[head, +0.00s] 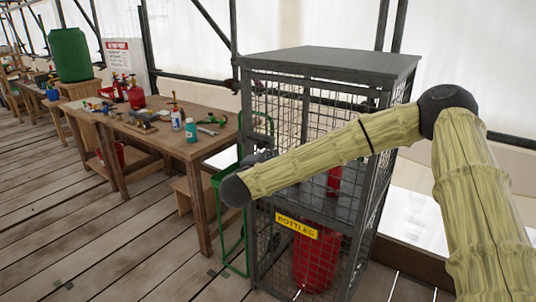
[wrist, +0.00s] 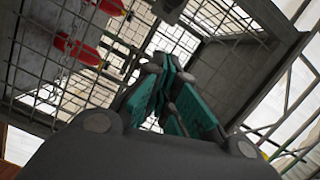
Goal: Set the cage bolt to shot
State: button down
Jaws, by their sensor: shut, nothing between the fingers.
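The cage (head: 330,60) is a dark grey wire-mesh locker with a solid top and a yellow "BOTTLES" sign (head: 297,226) on its front. Red cylinders (head: 316,258) stand inside. My arm crosses in front of the cage and hides part of its front and left edge. In the wrist view my gripper (wrist: 165,65) has teal finger pads, and its fingers are shut and empty, close to the cage mesh. A dark grey block (wrist: 168,9) shows on the cage beyond the fingertips; I cannot tell whether it is the bolt. The bolt's position cannot be made out.
A green tubular frame (head: 232,240) stands against the cage's left side. A wooden workbench (head: 190,147) with bottles and tools is left of it. A green barrel (head: 69,55) and a notice board (head: 125,55) are farther back.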

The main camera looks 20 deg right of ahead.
jog(key=p+x, duration=0.1)
jog(key=x, duration=0.7)
jog(key=shift+w+d+p, duration=0.15)
jog(key=shift+w+p, duration=0.05)
jog(key=shift+p, duration=0.1)
jog(key=shift+w+a+f+p, duration=0.2)
jog(key=shift+w+a, duration=0.3)
jog(key=shift+w, duration=0.05)
jog(key=shift+w+a+f+p, duration=0.2)
jog(key=shift+w+a, duration=0.25)
jog(key=shift+w, duration=0.15)
jog(key=shift+w+a+f, duration=0.1)
jog(key=shift+w+a, duration=0.15)
jog(key=shift+w, duration=0.05)
jog(key=shift+w, duration=0.15)
